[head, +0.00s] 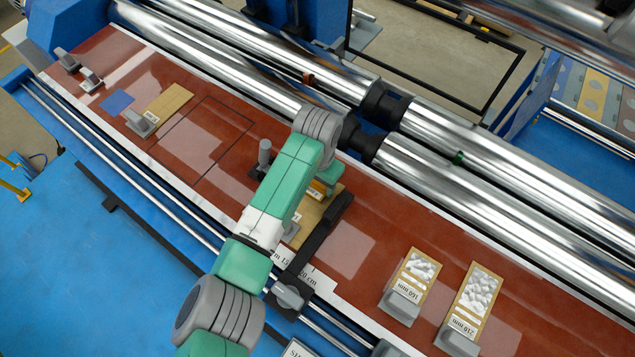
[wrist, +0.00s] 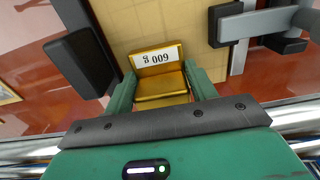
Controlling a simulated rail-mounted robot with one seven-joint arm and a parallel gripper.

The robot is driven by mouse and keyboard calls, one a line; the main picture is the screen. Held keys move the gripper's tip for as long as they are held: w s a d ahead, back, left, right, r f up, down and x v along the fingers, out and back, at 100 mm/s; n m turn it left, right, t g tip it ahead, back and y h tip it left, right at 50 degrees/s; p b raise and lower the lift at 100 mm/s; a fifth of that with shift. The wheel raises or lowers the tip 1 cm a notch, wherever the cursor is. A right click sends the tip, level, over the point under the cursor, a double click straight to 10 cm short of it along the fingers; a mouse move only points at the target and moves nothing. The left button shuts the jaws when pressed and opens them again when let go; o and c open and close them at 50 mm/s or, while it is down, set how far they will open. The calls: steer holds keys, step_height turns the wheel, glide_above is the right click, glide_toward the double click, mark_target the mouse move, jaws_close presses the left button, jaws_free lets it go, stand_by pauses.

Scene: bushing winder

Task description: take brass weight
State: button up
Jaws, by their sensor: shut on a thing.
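The brass weight (wrist: 160,83) is a gold block with a white label that seems to read 600 g. It lies between the two green fingers of my gripper (wrist: 161,92) in the wrist view, which are shut on its sides. A bit of the weight (head: 318,188) also shows in the head view beside the end of my arm, which hides part of it. The weight is over a tan board (wrist: 135,25); I cannot tell whether it touches the board.
A dark block (wrist: 82,62) and a grey-handled bar (wrist: 265,24) flank the board. Long steel rollers (head: 460,155) run behind the red table (head: 385,215). Two labelled sample boards (head: 412,282) (head: 470,300) lie to the right. The outlined left area (head: 205,140) is clear.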

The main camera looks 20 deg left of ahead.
step_height(320, 180, up, 10)
steer(key=shift+r+p, duration=0.1)
steer(key=shift+p, duration=0.4)
